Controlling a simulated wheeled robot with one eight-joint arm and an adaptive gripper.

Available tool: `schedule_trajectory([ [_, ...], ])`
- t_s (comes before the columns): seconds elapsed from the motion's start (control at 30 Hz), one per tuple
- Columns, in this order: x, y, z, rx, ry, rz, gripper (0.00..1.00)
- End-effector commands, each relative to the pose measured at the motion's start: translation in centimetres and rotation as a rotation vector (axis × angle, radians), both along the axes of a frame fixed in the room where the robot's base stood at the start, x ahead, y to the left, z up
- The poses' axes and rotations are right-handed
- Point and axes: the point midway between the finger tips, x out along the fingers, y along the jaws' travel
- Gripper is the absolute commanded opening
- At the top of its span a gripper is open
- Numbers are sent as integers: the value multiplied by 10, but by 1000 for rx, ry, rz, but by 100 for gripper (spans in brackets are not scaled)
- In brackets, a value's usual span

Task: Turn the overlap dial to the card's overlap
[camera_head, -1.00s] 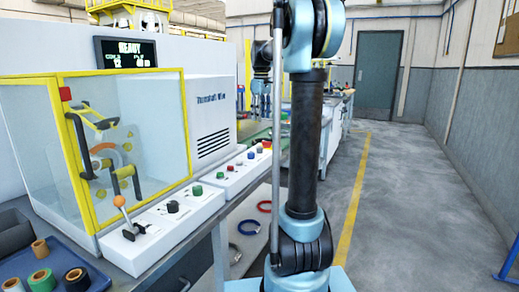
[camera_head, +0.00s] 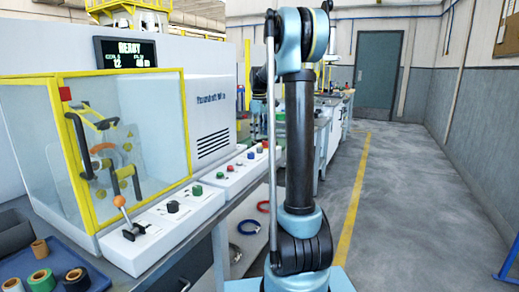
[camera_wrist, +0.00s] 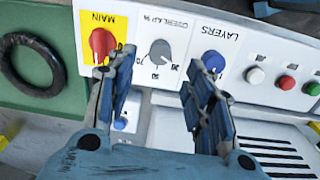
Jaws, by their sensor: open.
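The overlap dial (camera_wrist: 160,50) is a grey knob on a white panel, labelled OVERLAP %, with a number scale on its lower side; the label appears upside down in the wrist view. I cannot tell its exact setting. My gripper (camera_wrist: 150,82) is open and empty, its two blue fingers apart to the left and right of the dial in the picture. The dial shows in the gap between them, and I see no contact. The card cannot be made out.
A red MAIN knob (camera_wrist: 103,42) on a yellow plate is left of the dial, a blue LAYERS knob (camera_wrist: 213,61) right. White, red and green buttons (camera_wrist: 287,82) lie farther right. A black ring (camera_wrist: 30,65) hangs at left.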

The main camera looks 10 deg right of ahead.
Motion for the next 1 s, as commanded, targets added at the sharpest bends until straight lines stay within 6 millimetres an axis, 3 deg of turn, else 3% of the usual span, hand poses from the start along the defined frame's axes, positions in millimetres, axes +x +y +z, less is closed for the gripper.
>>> schedule_trajectory([
  [0.2,1,-1,-38,0,0,0,48],
  [0.4,1,-1,-63,0,0,0,48],
  [0.87,1,-1,-75,0,0,0,48],
  [1.0,1,-1,-75,0,0,0,21],
])
